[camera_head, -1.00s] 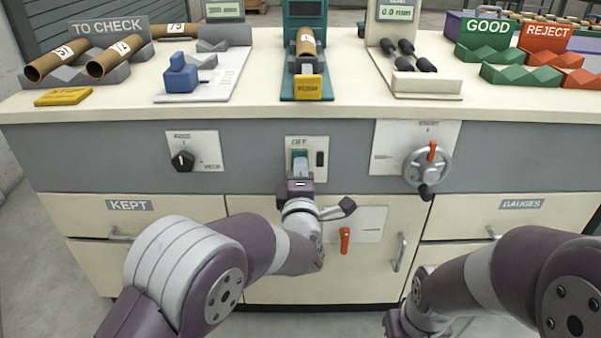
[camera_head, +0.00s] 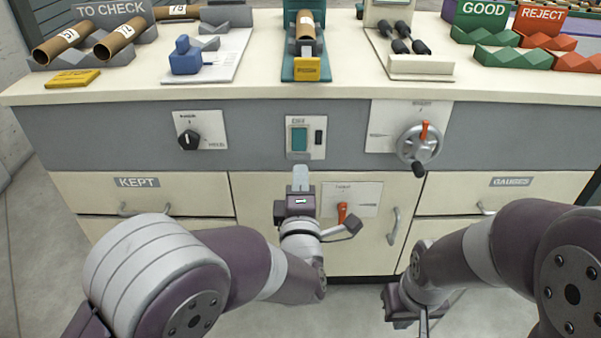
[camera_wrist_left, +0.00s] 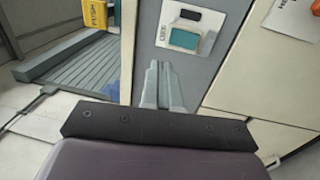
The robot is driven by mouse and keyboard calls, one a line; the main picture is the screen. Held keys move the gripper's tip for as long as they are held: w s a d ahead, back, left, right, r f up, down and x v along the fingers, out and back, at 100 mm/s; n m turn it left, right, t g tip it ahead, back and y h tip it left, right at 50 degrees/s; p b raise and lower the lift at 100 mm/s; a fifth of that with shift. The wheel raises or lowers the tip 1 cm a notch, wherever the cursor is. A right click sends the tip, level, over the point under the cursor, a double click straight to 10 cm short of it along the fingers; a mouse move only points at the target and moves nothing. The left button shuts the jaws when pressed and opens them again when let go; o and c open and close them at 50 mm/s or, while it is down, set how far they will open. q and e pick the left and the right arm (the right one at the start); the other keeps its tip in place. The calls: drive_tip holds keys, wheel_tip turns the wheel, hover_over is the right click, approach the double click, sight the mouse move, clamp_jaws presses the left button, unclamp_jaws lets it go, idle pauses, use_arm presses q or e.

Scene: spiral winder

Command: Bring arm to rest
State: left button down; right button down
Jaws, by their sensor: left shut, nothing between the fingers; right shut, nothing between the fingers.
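My left gripper (camera_head: 301,180) is shut and empty. In the head view it is in front of the cabinet, a little below the teal switch (camera_head: 299,139) on the grey panel. In the left wrist view the closed fingers of the left gripper (camera_wrist_left: 159,68) point towards the panel, with the teal switch (camera_wrist_left: 184,40) ahead and to the right, apart from the fingertips. My right gripper (camera_head: 424,325) is at the lower right, low in front of the cabinet. Its fingers point down and run partly out of the picture.
The grey panel also bears a black knob (camera_head: 188,138) and a handwheel (camera_head: 419,143). A red lever (camera_head: 342,212) and a door handle (camera_head: 393,226) are close right of my left gripper. Cardboard tubes (camera_head: 117,41) lie in the TO CHECK rack. Open floor shows at left.

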use_arm(q)
drive_tip(key=s+f+m+g+h, duration=0.2)
drive_tip(key=s+f+m+g, duration=0.2)
drive_tip(key=f+m+g, duration=0.3)
drive_tip(key=s+f+m+g+h, duration=0.1)
drive_tip(key=s+f+m+g, duration=0.4)
drive_tip(key=f+m, duration=0.3)
drive_tip(key=s+a+m+g+y+p, duration=0.25)
drive_tip(key=s+a+m+g, duration=0.3)
drive_tip(key=s+a, duration=0.8)
drive_tip(key=w+a+r+n+p, duration=0.1)
drive_tip(key=a+r+p, duration=0.1)
drive_tip(key=r+p, duration=1.6)
drive_tip(key=w+a+r+n+p, duration=0.1)
drive_tip(key=a+r+p, duration=0.2)
drive_tip(key=r+p, duration=1.6)
wheel_tip(320, 180, up, 2)
drive_tip(key=shift+w+r+p, duration=0.1)
drive_tip(key=shift+w+p, duration=0.2)
